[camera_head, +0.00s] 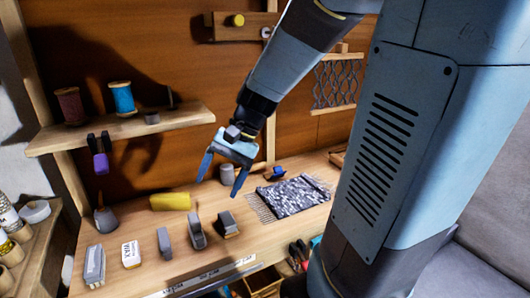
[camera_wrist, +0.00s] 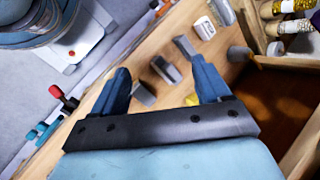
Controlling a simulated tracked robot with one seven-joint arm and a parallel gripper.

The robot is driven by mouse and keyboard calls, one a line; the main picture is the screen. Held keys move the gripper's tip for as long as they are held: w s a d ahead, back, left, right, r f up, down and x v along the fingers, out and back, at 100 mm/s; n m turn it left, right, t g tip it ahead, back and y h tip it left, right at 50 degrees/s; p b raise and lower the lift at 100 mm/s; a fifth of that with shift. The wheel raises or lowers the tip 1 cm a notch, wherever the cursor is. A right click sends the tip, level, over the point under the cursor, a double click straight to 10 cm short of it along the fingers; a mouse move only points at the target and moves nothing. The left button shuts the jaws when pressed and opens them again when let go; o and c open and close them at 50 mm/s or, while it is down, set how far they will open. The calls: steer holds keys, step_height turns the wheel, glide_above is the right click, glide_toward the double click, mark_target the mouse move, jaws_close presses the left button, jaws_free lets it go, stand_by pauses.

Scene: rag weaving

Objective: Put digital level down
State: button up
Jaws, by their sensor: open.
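My gripper (camera_head: 221,176) is open and empty above the workbench, its blue fingers spread and pointing down. In the wrist view the two fingers (camera_wrist: 160,78) stand apart with bench and tools visible between them. Several grey tools lie on the bench below and left of my gripper: a long grey device (camera_head: 94,265) at the left front, a narrow grey block (camera_head: 164,242), a grey tool (camera_head: 197,233) and a dark grey block (camera_head: 228,224). I cannot tell which of these is the digital level. None touches my gripper.
A white WAX box (camera_head: 131,254), a yellow roll (camera_head: 170,201) and a dark pot (camera_head: 105,219) share the bench (camera_head: 138,283). A woven grey rag (camera_head: 293,196) lies at the right. A shelf (camera_head: 125,128) with thread spools is at the upper left.

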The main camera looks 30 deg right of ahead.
steer(key=s+d+r+n+t+h, duration=0.5)
steer(key=s+d+r+t+h, duration=0.1)
steer(key=s+d+r, duration=0.1)
steer(key=shift+s+d+r+n, duration=0.25)
steer(key=shift+r+n, duration=0.05)
steer(key=shift+r, duration=0.35)
stand_by(0.8)
